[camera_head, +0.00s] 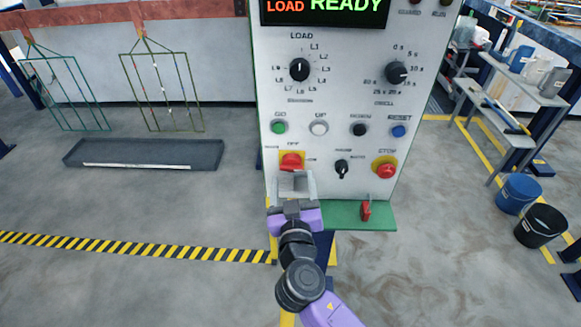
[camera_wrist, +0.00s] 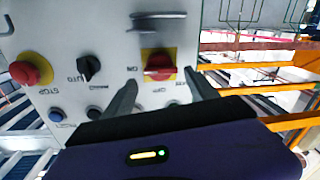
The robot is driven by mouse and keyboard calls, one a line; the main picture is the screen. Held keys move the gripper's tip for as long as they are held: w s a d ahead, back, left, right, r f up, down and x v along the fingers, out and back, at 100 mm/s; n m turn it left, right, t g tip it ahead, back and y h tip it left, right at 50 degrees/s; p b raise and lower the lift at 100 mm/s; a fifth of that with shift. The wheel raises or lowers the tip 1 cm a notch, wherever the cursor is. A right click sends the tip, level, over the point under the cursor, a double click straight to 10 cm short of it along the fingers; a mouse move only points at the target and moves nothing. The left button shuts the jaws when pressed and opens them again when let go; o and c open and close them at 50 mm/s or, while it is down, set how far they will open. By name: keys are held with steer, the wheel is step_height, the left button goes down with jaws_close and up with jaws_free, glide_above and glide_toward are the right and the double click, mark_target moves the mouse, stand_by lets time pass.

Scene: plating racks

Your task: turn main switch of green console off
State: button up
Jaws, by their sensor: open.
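The console (camera_head: 330,110) has a pale grey face with green edges and a lit display (camera_head: 325,8) that reads LOAD READY. The main switch (camera_head: 291,161) is a red knob on a yellow plate at the lower left of the face. It also shows in the wrist view (camera_wrist: 159,68), upside down, with ON and OFF lettering beside it. Its exact setting is hard to tell. My gripper (camera_head: 291,184) is open and empty just below the switch. In the wrist view my gripper's fingers (camera_wrist: 160,90) stand on either side of the switch, apart from it as far as I can tell.
A red STOP button (camera_head: 384,167) and a black selector (camera_head: 341,168) sit right of the switch. A green shelf (camera_head: 345,217) with a red item juts out below. Buckets and a shelf unit stand at right; racks hang at left.

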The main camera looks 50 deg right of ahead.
mark_target(293, 169)
steer(key=shift+p+x, duration=0.55)
steer(key=shift+x, duration=1.8)
steer(key=c, duration=1.1)
